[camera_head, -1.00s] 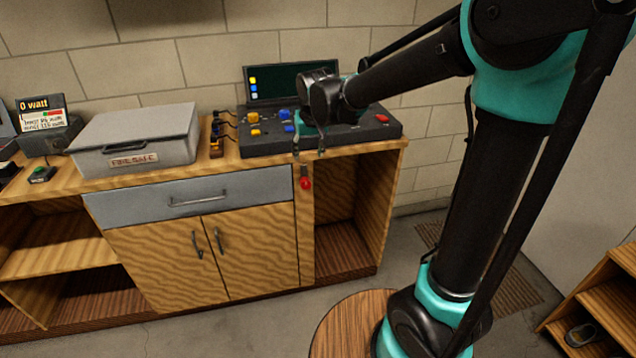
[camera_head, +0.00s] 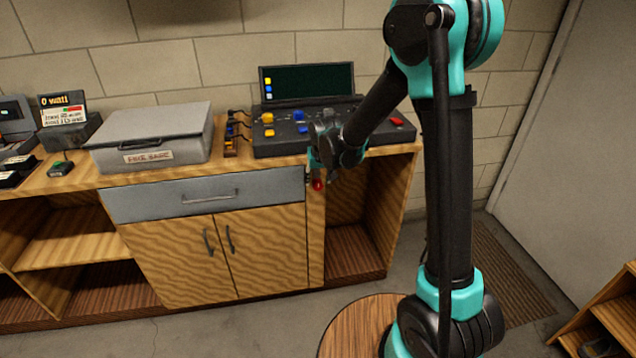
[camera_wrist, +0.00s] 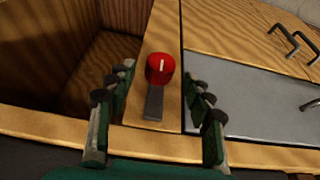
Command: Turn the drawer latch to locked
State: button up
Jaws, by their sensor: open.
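The drawer latch (camera_wrist: 160,68) is a red round knob with a white line, and a dark grey bar (camera_wrist: 153,103) lies beside it on the narrow wooden post. In the head view the red knob (camera_head: 318,185) shows just below my gripper (camera_head: 322,168). In the wrist view my gripper (camera_wrist: 153,110) is open, one finger to each side of the post, with the knob between and slightly beyond the fingertips. I see no contact with it. The grey drawer front (camera_head: 205,196) is closed, to the left of the post in the head view.
A control console (camera_head: 285,147) and a grey safe box (camera_head: 155,140) stand on the wooden counter above. An open compartment (camera_head: 350,250) lies right of the post. Two cabinet doors (camera_head: 180,262) with handles are below the drawer. The counter's front edge (camera_wrist: 50,125) runs close by my fingers.

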jog(key=shift+x, duration=1.15)
jog(key=c, duration=1.2)
